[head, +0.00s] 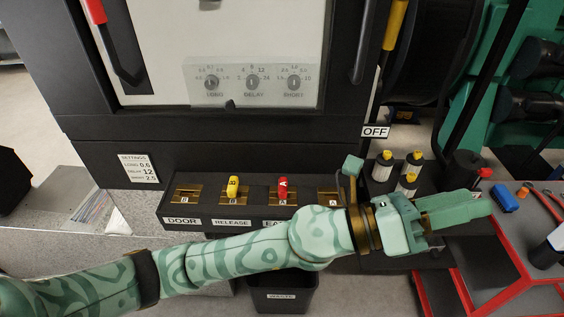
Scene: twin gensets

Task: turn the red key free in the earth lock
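The red key (283,187), marked A, stands upright in the third lock of the interlock strip. The label below it begins "EA" and the rest is hidden behind my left arm. The earth lock's brass plate (273,198) shows around the key. My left gripper (478,208) is well to the right of the key, over the right-hand workbench, pointing right. It is seen edge-on, so I cannot tell the gap between its fingers. Nothing is clearly seen in it. My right gripper is out of view.
A yellow key (233,186), marked B, stands in the release lock. The door lock (186,195) is empty. Yellow-topped bottles (384,166) stand near my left gripper. A red-edged bench with tools (511,230) is at right, and a black waste bin (284,295) is below.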

